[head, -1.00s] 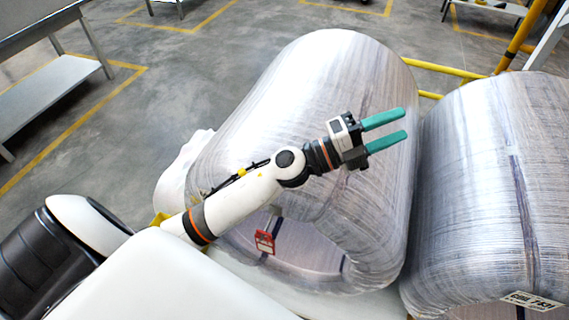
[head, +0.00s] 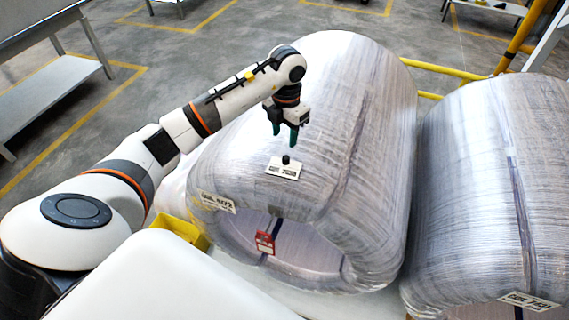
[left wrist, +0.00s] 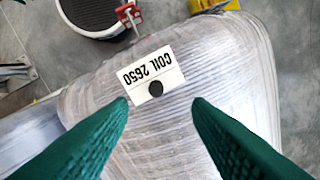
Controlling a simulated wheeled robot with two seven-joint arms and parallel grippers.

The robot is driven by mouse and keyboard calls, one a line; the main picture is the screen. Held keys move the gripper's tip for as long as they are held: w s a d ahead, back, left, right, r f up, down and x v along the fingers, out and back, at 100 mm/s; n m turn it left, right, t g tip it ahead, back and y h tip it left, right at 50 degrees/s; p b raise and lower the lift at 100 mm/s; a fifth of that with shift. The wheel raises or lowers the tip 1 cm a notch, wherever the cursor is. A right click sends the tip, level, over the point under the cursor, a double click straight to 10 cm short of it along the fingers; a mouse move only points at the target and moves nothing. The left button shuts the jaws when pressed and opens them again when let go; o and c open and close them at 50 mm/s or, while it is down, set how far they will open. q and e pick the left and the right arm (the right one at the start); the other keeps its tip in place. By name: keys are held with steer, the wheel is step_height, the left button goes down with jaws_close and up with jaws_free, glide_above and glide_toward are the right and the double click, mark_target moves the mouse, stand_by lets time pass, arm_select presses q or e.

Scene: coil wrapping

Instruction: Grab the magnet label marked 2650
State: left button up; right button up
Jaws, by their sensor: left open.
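The magnet label (head: 284,167) is a small white plate with a black knob, lying on top of the near wrapped coil (head: 375,130). In the left wrist view the label (left wrist: 135,72) reads COIL 2650, upside down, with its knob near the edge closest to my fingers. My left gripper (head: 285,138) has green fingers pointing down, just above and behind the label in the head view. In the left wrist view the open gripper (left wrist: 160,103) has its fingertips either side of the knob, with nothing held. My right gripper is not in view.
A second wrapped coil (head: 495,170) stands at the right with its own white label (head: 528,301). Another white label (head: 217,203) and a red tag (head: 265,242) are at the near coil's front. A yellow bin (head: 180,230) sits at its left.

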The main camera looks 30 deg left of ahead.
mark_target(286, 158)
arm_select(q)
step_height(286, 158, down, 3)
steer(key=shift+f+p, duration=0.15)
steer(key=shift+p, duration=0.25)
steer(key=f+p, duration=0.1)
steer(key=f, duration=0.1)
steer(key=f+p, duration=0.1)
steer(key=f, duration=0.1)
steer(key=shift+d+f+p, duration=0.2)
steer(key=shift+f+p, duration=0.1)
steer(key=shift+f, duration=0.4)
jaws_close()
